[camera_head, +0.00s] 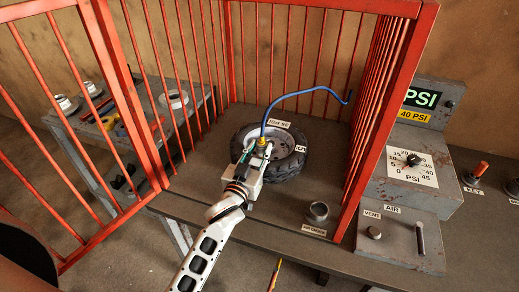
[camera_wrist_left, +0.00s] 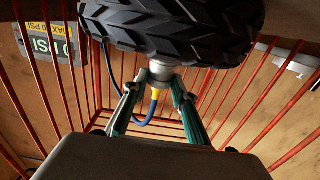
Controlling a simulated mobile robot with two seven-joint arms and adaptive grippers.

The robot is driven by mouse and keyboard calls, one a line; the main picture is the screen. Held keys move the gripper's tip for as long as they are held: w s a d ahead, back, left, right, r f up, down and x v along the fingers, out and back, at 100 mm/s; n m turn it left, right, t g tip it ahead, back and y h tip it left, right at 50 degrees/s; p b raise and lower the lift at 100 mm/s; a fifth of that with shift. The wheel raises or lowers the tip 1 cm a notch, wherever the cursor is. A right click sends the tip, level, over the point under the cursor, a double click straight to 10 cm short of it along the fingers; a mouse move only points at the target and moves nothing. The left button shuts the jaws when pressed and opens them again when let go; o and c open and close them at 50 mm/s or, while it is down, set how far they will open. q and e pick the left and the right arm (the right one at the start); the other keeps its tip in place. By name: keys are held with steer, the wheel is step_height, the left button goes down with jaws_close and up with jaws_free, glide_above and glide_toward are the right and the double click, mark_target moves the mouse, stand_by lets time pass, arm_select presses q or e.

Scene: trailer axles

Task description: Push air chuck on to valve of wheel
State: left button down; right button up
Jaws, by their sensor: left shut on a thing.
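The wheel (camera_head: 291,171) lies flat on the table inside the red cage, with a black tyre and a grey rim. My left gripper (camera_head: 260,151) is over the wheel's left part, shut on the air chuck (camera_head: 262,142), which has a yellow collar and a blue hose (camera_head: 309,91). In the left wrist view, the fingers of my left gripper (camera_wrist_left: 158,88) grip the silver and yellow chuck (camera_wrist_left: 161,69) close beside the tyre tread (camera_wrist_left: 175,25). The valve is hidden, so I cannot tell whether the chuck touches it. My right gripper is not in view.
Red cage bars (camera_head: 372,120) surround the wheel at the back and sides; the door stands open at left. A small metal cup (camera_head: 318,212) sits at the table's front right. A grey PSI control box (camera_head: 412,170) stands right of the cage. A side bench (camera_head: 130,130) is at left.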

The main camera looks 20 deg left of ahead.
arm_select(q)
steer(key=c, duration=1.6)
jaws_free()
steer(key=shift+r, duration=0.1)
steer(key=shift+o, duration=0.2)
steer(key=shift+s, duration=0.1)
steer(key=s, duration=1.1)
steer(key=shift+s+a, duration=0.2)
steer(key=shift+s, duration=0.2)
